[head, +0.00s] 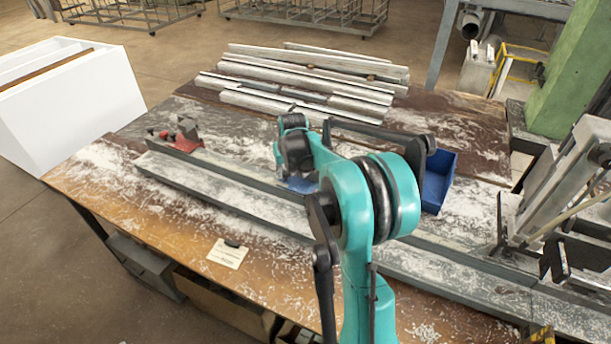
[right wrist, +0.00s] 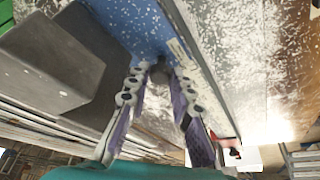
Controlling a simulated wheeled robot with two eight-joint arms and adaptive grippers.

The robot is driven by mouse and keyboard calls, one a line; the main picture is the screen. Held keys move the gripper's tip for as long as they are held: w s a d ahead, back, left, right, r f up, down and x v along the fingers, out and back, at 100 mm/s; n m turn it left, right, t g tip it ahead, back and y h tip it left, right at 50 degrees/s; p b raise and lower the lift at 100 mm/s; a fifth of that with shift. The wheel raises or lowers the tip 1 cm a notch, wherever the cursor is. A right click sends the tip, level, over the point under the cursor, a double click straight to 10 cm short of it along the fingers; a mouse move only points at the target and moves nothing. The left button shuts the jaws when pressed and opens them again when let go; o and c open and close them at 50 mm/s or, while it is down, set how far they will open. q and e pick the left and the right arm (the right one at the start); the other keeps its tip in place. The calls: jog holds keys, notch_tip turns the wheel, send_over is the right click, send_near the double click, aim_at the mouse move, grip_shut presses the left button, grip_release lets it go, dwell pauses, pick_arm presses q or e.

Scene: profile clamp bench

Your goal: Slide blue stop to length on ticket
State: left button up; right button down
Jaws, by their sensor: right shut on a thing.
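The blue stop (head: 300,184) sits by the long grey rail (head: 225,190), mostly hidden in the head view behind my teal right arm. In the right wrist view the blue stop (right wrist: 140,25) fills the top middle, with a dark round knob (right wrist: 160,73) on it. My right gripper (right wrist: 158,80) has its fingers on both sides of this knob and is shut on it. My left gripper is not in view.
A red clamp (head: 186,134) stands at the rail's left end. Several pale metal profiles (head: 310,72) lie at the back. A blue bin (head: 438,182) stands right of my arm, and a grey machine (head: 560,180) at the far right. Pale shavings cover the bench.

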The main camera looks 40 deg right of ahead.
jog(key=w+a, duration=0.2)
jog(key=w, duration=0.1)
jog(key=w+a+p, duration=0.1)
jog(key=w+a, duration=0.1)
jog(key=w, duration=0.2)
jog(key=w+a, duration=0.1)
jog(key=w, duration=0.3)
jog(key=shift+a+p, duration=0.3)
jog(key=shift+a, duration=0.1)
jog(key=c, duration=1.6)
grip_release()
jog(key=v, duration=1.2)
jog(key=shift+w, duration=0.1)
